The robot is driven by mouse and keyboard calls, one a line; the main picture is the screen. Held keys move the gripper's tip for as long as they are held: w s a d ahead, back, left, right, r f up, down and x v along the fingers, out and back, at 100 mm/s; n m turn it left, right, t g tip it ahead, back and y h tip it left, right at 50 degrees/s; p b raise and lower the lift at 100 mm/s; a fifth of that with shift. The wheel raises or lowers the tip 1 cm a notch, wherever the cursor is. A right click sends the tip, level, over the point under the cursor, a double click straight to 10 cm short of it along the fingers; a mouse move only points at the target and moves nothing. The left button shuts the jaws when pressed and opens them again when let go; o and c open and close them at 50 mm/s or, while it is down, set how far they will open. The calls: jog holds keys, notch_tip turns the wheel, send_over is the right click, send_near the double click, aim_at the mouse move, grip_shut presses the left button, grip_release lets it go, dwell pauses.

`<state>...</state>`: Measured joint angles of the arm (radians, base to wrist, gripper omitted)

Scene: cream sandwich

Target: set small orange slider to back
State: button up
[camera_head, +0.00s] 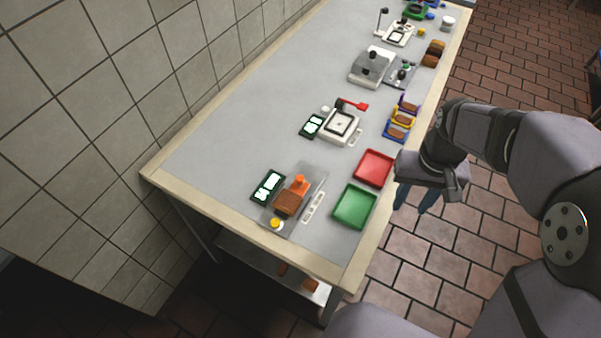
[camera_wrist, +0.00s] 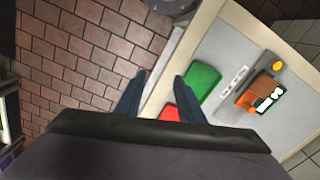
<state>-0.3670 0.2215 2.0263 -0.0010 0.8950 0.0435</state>
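The small orange slider (camera_head: 300,181) stands on a grey metal plate at the near end of the table, at the far end of a brown-orange block (camera_head: 287,203). In the wrist view the orange-brown assembly (camera_wrist: 257,90) shows at the right, too small to tell the slider's exact setting. My gripper (camera_head: 415,205) hangs beyond the table's right edge, over the floor, apart from the slider. In the wrist view its two fingers (camera_wrist: 158,98) are spread with nothing between them.
A green tray (camera_head: 338,217) and a red tray (camera_head: 359,169) lie between my gripper and the slider. A white device (camera_head: 340,127) with a red lever stands farther back. The wall side is clear.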

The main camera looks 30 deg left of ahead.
jog(key=w+a+n, duration=0.2)
jog(key=a+n, duration=0.1)
jog(key=a, duration=1.2)
jog(key=n, duration=0.2)
send_over(301, 178)
jog(key=shift+s+f, duration=0.2)
jog(key=shift+f, duration=0.15)
jog(key=shift+f+p, duration=1.55)
jog(key=shift+f, duration=2.15)
jog(key=shift+w, duration=0.1)
grip_shut()
